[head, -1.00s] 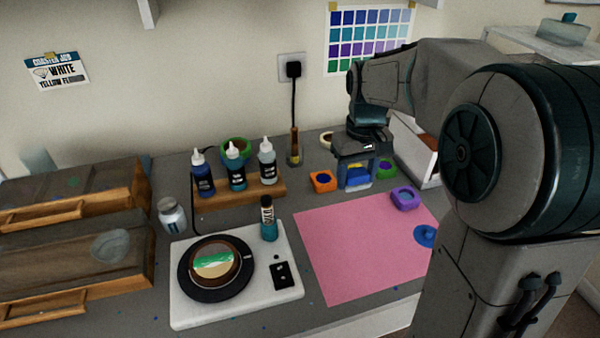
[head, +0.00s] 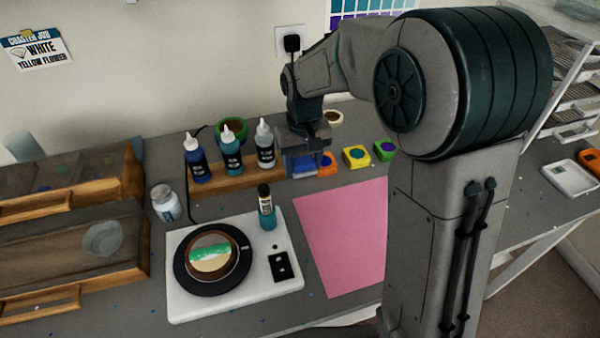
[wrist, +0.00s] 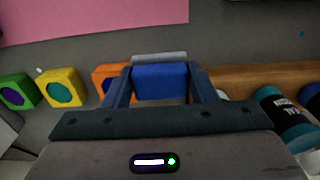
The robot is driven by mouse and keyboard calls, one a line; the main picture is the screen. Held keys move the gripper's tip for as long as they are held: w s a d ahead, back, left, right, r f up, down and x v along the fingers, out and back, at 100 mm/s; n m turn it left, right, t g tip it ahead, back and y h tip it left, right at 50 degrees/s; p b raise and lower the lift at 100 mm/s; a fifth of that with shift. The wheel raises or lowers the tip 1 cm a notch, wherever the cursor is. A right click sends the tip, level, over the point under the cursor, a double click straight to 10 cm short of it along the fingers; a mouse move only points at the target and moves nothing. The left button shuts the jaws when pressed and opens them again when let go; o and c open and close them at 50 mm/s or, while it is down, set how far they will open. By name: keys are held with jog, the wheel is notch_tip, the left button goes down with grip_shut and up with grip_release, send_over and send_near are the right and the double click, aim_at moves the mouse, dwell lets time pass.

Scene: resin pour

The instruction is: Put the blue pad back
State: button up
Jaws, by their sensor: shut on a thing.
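My gripper (head: 303,166) is shut on the blue pad (wrist: 160,82), which shows as a blue block between the two fingers in the wrist view. In the head view the gripper is low over the back of the table, between the bottle rack and the orange pad; the held pad is hard to make out there. The orange pad (head: 327,163), yellow pad (head: 356,156) and green pad (head: 384,150) stand in a row to its right. I cannot tell whether the blue pad touches the table.
The wooden rack (head: 240,180) with several dropper bottles stands close left of my gripper. A pink mat (head: 345,235) lies in front, partly hidden by my arm. A white scale (head: 185,300) bears a round mould. An outlet plug (head: 291,43) is on the wall.

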aim_at(300, 184)
jog(key=shift+a+f, duration=0.2)
jog(key=shift+a, duration=0.15)
jog(key=shift+f, duration=2)
jog(key=shift+f, duration=0.15)
jog(key=o, duration=0.8)
jog(key=shift+o, duration=0.2)
